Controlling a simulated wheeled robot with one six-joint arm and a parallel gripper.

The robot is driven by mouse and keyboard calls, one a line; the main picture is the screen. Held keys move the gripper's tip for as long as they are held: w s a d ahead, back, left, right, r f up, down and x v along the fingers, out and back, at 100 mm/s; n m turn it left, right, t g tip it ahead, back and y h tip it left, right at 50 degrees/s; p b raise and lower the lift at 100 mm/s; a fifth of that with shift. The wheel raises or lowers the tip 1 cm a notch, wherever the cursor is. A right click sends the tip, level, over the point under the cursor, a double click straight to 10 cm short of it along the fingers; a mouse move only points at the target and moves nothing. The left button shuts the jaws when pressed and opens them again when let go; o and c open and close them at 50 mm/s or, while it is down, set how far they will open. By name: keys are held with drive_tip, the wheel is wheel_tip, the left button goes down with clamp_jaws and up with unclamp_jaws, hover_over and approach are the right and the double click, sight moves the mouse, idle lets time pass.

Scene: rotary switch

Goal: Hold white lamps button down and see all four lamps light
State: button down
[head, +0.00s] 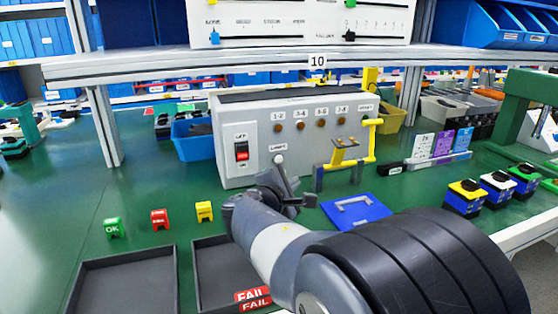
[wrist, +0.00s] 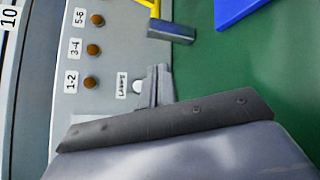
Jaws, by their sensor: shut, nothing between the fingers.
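The grey test box (head: 215,135) stands upright on the green bench. Its front carries a row of lamps marked 1-2 (head: 278,129), 3-4 (head: 300,126), 5-6 (head: 321,123) and 7-8 (head: 342,120). They look dull brown, with no visible glow. The white lamps button (head: 278,159) sits lower on the front beneath its label. My gripper (head: 272,178) is shut and empty, its tips close to the button. In the wrist view the button (wrist: 138,87) shows just beside the fingertips (wrist: 157,75). I cannot tell whether they touch it.
A red rocker switch (head: 241,151) is left of the button. A yellow clamp lever (head: 370,140) and a small fixture (head: 342,165) stand to the right. A blue plate (head: 355,210) lies in front. Grey trays (head: 125,255) and small coloured blocks are at the left.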

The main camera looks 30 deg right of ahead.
drive_tip(key=shift+w+d+p, duration=0.25)
drive_tip(key=shift+w+d, duration=0.1)
drive_tip(key=shift+w, duration=1)
drive_tip(key=shift+w+d+p, duration=0.25)
drive_tip(key=shift+w+d, duration=0.15)
drive_tip(key=shift+w, duration=1)
drive_tip(key=shift+w+d+p, duration=0.25)
drive_tip(key=shift+w+d, duration=0.1)
drive_tip(key=shift+w, duration=1)
drive_tip(key=shift+w, duration=0.15)
drive_tip(key=shift+w+d, duration=0.1)
drive_tip(key=shift+w, duration=0.15)
drive_tip(key=shift+w+d, duration=0.1)
drive_tip(key=shift+w, duration=0.3)
idle(1.9)
drive_tip(key=shift+s+a+b, duration=0.25)
drive_tip(key=shift+s+b, duration=0.25)
drive_tip(key=shift+s, duration=0.3)
drive_tip(key=shift+s+a+b, duration=0.2)
drive_tip(key=shift+s+b, duration=0.05)
drive_tip(key=shift+s, duration=0.55)
drive_tip(key=shift+s+a+b, duration=0.2)
drive_tip(key=shift+s, duration=0.65)
drive_tip(key=shift+s+a+b, duration=0.2)
drive_tip(key=shift+s+b, duration=0.05)
drive_tip(key=shift+s, duration=0.55)
